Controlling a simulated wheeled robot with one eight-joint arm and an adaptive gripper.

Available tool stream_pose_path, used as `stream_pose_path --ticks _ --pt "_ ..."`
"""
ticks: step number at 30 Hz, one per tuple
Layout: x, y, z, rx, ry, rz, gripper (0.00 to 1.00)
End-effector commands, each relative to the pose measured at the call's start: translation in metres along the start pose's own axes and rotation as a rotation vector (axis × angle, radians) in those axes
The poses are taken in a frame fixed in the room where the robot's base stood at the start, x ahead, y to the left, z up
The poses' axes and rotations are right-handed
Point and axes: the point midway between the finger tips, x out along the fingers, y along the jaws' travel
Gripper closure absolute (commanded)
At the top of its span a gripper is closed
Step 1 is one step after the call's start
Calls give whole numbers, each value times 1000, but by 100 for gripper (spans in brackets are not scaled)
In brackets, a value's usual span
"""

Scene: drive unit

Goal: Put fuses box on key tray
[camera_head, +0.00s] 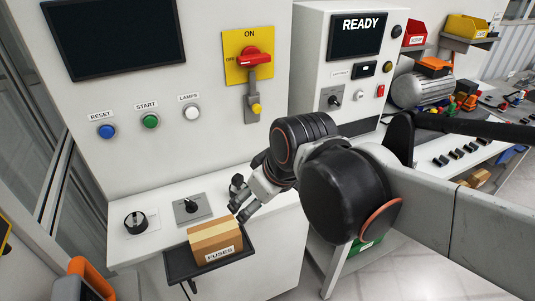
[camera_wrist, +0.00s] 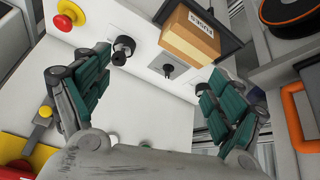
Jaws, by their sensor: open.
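The fuses box (camera_head: 213,238), a tan carton with a white FUSES label, sits upright on the dark key tray (camera_head: 180,267) at the front of the white console. My gripper (camera_head: 238,211) is open and empty just behind and right of the box in the head view. In the wrist view, the box (camera_wrist: 188,38) lies beyond the spread fingers of my gripper (camera_wrist: 155,75), not between them. The tray's dark edge (camera_wrist: 228,42) shows beside it there. The tray's far side is partly hidden by the box.
A black knob (camera_head: 136,222) and a small switch plate (camera_head: 190,208) stand on the console ledge left of my gripper. The panel above carries buttons and a red ON/OFF switch (camera_head: 256,57). A workbench (camera_head: 455,155) with bins and parts stands at right.

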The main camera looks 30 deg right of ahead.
Motion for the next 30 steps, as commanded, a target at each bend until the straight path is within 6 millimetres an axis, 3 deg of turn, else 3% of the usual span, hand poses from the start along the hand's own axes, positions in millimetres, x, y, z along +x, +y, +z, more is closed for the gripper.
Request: stream_pose_path --ticks 9,20,25,30 --pt "-20 5 23 281 117 89 14" --pt "-21 6 24 308 128 94 14" --pt "-11 5 29 308 128 94 14" --pt "16 2 43 307 128 94 14"
